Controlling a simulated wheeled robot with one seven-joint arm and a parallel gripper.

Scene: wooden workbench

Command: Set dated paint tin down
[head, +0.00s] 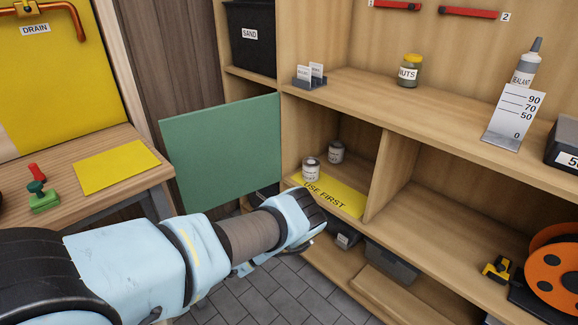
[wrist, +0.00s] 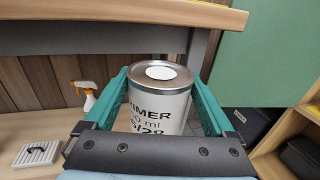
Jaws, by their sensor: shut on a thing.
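My gripper (wrist: 158,76) is shut on a white paint tin (wrist: 158,112) with a grey metal lid. Its label reads in part "IMER", "0 ml" and "/28"; the left part of the label is hidden. The tin stands upright between the teal fingers. In the head view my arm's end hides the tin. Two small tins, a front one (head: 311,169) and a rear one (head: 336,152), stand in the open cubby at the left of the shelf unit.
A green door (head: 222,150) stands open left of the cubby and also borders the wrist view (wrist: 267,55). A wooden bench (wrist: 100,14) edge lies beyond the held tin. A spray bottle (wrist: 87,95) stands on a lower shelf. A yellow sheet (head: 117,166) lies on the bench.

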